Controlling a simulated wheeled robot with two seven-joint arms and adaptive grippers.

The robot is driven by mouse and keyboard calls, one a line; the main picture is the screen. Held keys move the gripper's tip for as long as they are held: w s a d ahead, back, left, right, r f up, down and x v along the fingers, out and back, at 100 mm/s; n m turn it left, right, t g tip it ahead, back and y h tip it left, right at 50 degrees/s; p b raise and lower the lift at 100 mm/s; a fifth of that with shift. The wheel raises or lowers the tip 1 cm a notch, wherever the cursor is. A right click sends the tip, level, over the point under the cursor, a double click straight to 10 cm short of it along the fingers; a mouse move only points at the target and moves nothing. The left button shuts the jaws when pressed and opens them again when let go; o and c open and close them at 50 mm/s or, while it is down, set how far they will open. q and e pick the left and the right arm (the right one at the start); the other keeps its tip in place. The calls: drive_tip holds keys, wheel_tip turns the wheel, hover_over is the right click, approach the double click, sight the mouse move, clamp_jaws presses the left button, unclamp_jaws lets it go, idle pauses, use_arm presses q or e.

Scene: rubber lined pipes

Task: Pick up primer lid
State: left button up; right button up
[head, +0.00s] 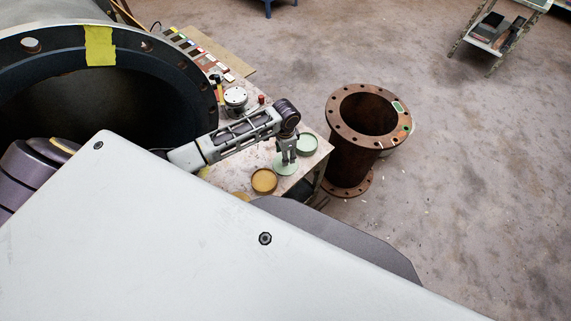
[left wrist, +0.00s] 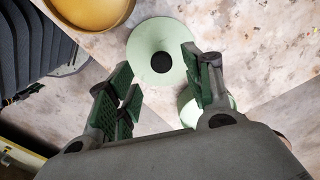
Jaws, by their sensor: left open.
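The primer lid is a pale green disc (left wrist: 150,35) with a dark round knob in its middle. In the head view the lid (head: 283,170) lies near the table's front corner, partly behind my gripper. My left gripper (head: 288,157) points down over it. In the left wrist view the gripper (left wrist: 160,82) is open, its green-padded fingers on either side of the knob, with nothing held. The exact height above the lid is hard to tell. A pale green can (head: 307,143) stands to the right of the lid, partly hidden by a finger in the left wrist view (left wrist: 186,108). My right gripper is not in view.
An ochre can (head: 264,181) stands left of the lid on the stained table (head: 314,160). A white round container (head: 236,97) stands farther back. A large flanged pipe (head: 207,77) fills the left. A rusty flanged pipe (head: 352,155) stands on the floor beyond the table edge.

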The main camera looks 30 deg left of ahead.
use_arm(q)
drive_tip(key=shift+f, duration=0.15)
drive_tip(key=shift+w+f, duration=0.1)
drive_tip(key=shift+f, duration=2.45)
drive_tip(key=c, duration=1.1)
